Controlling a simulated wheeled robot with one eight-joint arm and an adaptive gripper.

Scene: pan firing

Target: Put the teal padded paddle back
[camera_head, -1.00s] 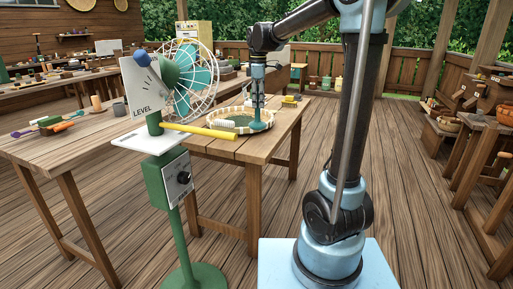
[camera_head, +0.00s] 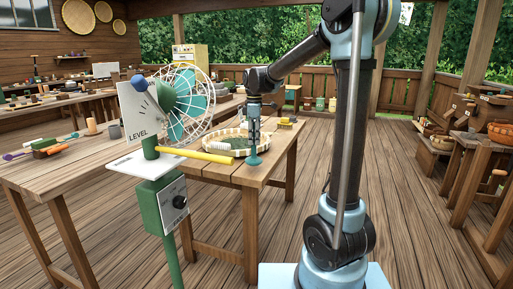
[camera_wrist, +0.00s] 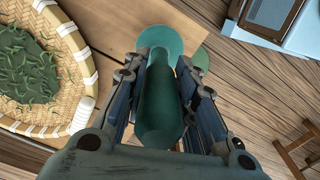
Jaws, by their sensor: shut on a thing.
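The teal padded paddle (camera_head: 254,156) hangs upright below my gripper (camera_head: 254,116), its round pad low over the table's front right part. In the wrist view my gripper (camera_wrist: 165,88) is shut around the paddle's handle (camera_wrist: 159,105), with a finger on each side. The round pad shows beyond the fingertips. Whether the pad touches the wood cannot be told. A flat green disc (camera_wrist: 201,58) shows beside the pad at the table's edge, partly hidden by my gripper.
A woven basket tray (camera_wrist: 88,70) of green leaves is just left of the paddle; it also shows in the head view (camera_head: 209,141). A yellow bar (camera_head: 205,155) and a green-stemmed LEVEL stand (camera_head: 160,200) are farther left. The table edge (camera_head: 262,182) is close.

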